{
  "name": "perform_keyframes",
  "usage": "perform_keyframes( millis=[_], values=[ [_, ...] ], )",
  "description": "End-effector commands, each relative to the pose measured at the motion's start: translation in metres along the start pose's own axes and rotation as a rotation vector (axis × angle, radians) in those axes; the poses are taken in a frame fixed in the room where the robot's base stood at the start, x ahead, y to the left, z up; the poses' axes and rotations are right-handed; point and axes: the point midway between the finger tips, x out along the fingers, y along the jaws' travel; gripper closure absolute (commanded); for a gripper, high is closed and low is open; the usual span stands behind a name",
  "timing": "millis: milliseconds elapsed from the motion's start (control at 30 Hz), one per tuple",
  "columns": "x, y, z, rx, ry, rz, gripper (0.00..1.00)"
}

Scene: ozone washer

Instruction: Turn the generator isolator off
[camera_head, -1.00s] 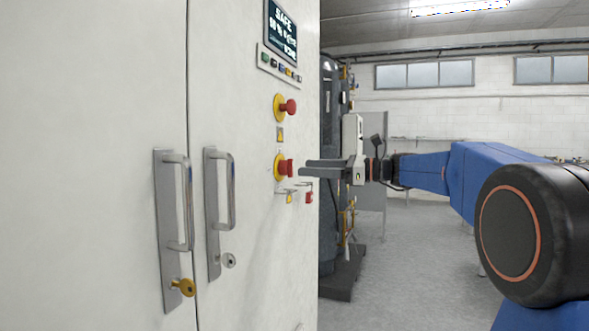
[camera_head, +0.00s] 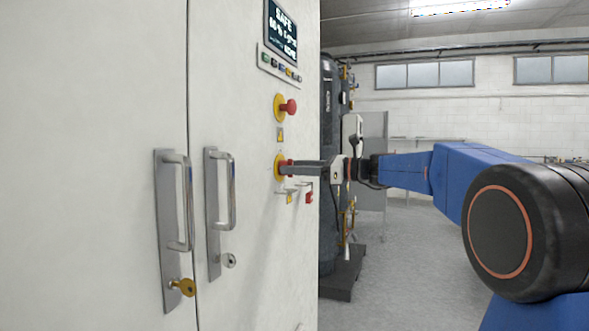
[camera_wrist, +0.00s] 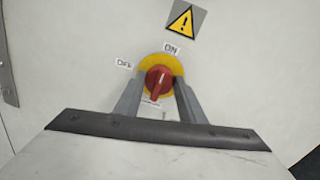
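The generator isolator is a red rotary knob on a yellow round plate (camera_head: 279,167) on the white cabinet front. In the wrist view the red knob (camera_wrist: 158,84) has its pointer line upward, towards the ON label (camera_wrist: 171,49); the OFF label (camera_wrist: 124,64) is to the upper left. My gripper (camera_head: 284,169) reaches the knob from the right. In the wrist view its two fingers (camera_wrist: 158,92) stand apart, one on each side of the knob, with gaps showing. In the head view the fingers hide most of the knob.
A red mushroom button (camera_head: 289,107) on a yellow plate sits above, under a display (camera_head: 282,32). Small tagged hardware (camera_head: 309,194) hangs just below the knob. A dark tank (camera_head: 328,160) stands behind.

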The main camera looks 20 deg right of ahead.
Motion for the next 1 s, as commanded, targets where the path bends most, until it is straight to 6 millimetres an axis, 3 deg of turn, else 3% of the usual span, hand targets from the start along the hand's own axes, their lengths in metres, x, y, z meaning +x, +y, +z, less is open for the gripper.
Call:
perform_keyframes(
  millis=[467, 1000],
  values=[
    [-0.0001, 0.0005, 0.0002, -0.105, 0.007, 0.002, 0.86],
    [0.0001, 0.0022, 0.0004, -0.581, 0.04, 0.01, 0.86]
  ],
)
